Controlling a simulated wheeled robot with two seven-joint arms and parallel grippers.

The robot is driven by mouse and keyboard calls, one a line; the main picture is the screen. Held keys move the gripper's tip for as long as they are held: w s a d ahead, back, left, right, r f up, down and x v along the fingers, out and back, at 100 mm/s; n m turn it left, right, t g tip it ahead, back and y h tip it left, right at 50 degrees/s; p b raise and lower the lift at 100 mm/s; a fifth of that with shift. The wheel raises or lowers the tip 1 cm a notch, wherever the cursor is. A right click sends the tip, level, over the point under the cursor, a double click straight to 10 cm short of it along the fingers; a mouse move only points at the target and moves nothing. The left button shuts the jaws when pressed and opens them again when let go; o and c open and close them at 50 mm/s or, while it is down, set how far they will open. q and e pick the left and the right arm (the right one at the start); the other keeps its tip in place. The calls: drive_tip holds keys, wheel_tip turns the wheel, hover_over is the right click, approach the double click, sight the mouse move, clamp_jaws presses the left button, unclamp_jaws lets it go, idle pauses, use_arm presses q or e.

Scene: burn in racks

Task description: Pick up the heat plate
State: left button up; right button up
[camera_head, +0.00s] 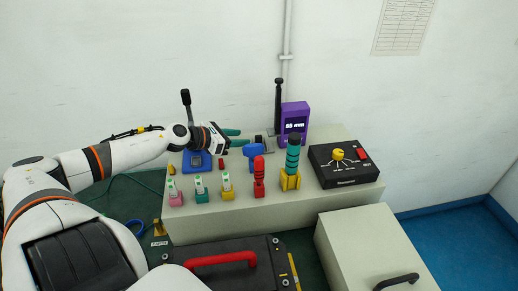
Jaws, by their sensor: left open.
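My left arm reaches in from the left over the grey bench top (335,205). My left gripper (238,138) is open, with its two teal fingers pointing right. Just past the fingertips is a small grey and dark flat piece (261,141), which may be the heat plate; no label confirms it. I see no thing held between the fingers. The gripper's wrist hides part of the blue base (198,162) with a black lever (186,98). My right gripper is not in view.
Close by stand a purple meter (294,121) reading "68 mm", a black upright handle (278,98), a blue tool (253,151), a red-handled piece (259,178), a teal-ringed piece in a yellow stand (291,163) and a black control box (343,164). A black case (235,275) is in front.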

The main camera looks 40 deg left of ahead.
sight(257, 136)
use_arm(q)
drive_tip(key=shift+w+d, duration=0.25)
drive_tip(key=shift+w, duration=0.6)
drive_tip(key=shift+p+x, duration=0.55)
drive_tip(key=shift+x, duration=1.4)
drive_tip(key=shift+w+d+f, duration=0.15)
drive_tip(key=shift+w+f, duration=0.15)
drive_tip(key=shift+w, duration=0.3)
clamp_jaws()
